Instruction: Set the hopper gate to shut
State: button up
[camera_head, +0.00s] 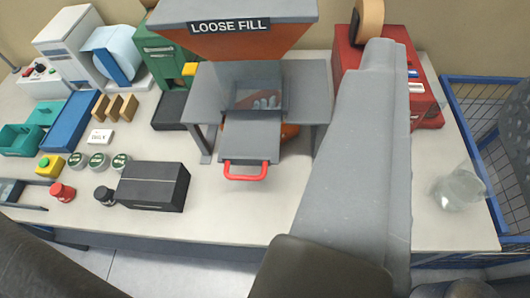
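The hopper (240,38), labelled LOOSE FILL, stands at the back centre of the bench, with an orange funnel-shaped lower part above a grey stand (308,78). The hopper gate (250,140) is a flat grey plate beneath it that sticks out toward me. Its red loop handle (246,172) is at the front edge, with nothing touching it in this view. Behind the plate is a recess with pale bits inside. My grey arm crosses the right of the view, beside the stand. My gripper's fingers are not visible.
A black box (152,186) sits left of the handle, with several small jars and a red-topped knob (62,192) near it. A red cabinet (420,85) stands behind my arm. A clear crumpled item (460,188) lies at right, near a blue wire cage (480,150). Bench before the handle is clear.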

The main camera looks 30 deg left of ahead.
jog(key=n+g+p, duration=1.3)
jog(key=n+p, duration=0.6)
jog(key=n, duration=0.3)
send_over(240, 178)
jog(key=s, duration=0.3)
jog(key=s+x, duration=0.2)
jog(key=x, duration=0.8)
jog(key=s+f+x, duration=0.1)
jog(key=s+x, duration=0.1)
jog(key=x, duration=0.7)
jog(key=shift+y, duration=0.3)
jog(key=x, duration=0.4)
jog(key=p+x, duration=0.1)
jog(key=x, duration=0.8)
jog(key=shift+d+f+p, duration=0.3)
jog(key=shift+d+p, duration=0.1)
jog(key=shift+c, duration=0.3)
